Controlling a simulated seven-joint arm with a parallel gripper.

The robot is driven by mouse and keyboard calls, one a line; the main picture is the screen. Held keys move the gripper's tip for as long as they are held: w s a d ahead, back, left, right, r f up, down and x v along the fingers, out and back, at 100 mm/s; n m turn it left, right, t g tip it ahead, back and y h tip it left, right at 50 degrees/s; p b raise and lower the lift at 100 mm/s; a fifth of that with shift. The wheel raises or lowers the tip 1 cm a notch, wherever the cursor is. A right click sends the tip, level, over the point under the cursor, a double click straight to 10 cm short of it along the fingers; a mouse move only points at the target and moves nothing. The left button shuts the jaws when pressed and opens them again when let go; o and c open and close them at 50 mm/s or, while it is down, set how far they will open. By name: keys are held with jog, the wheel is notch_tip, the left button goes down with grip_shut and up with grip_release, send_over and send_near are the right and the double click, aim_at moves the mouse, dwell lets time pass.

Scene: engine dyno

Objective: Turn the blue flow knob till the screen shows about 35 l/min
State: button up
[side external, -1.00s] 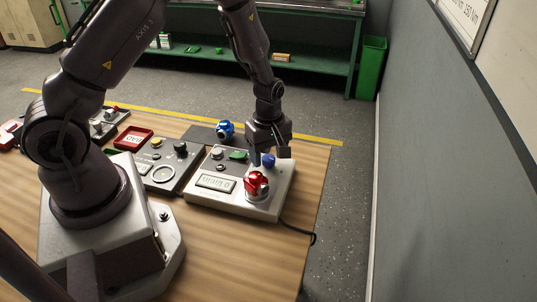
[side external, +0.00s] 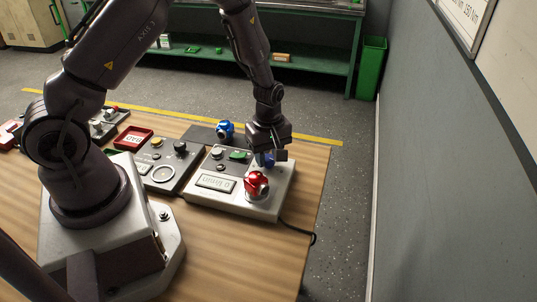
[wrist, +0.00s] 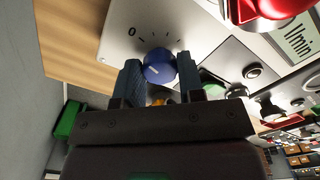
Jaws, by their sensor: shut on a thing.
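The blue flow knob (side external: 269,161) stands on the right part of the light grey control box (side external: 232,208), mostly hidden by my gripper in the side view. In the wrist view the blue knob (wrist: 159,66) shows a white pointer line, with printed scale ticks and a 0 beyond it. My gripper (wrist: 160,73) is shut on the knob, one finger on each side. The screen (side external: 214,183) on the box appears to read 0 l/min in the side view, in small print. In the wrist view the screen (wrist: 300,38) shows l/min, its number cut off.
A red knob-like part (side external: 256,184) stands on the same box, close to the blue knob. A green part (side external: 239,155) and a round button (side external: 217,153) are further left. Another control box (side external: 163,172) and a blue item (side external: 225,130) stand nearby. Wooden table is free in front.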

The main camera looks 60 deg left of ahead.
aim_at(269, 157)
jog(key=m, duration=0.3)
jog(key=shift+m, duration=0.4)
jog(key=m, duration=0.4)
jog(key=shift+m, duration=0.3)
jog(key=m, duration=0.4)
jog(key=shift+m, duration=2.4)
jog(key=o, duration=0.9)
notch_tip(269, 157, up, 13)
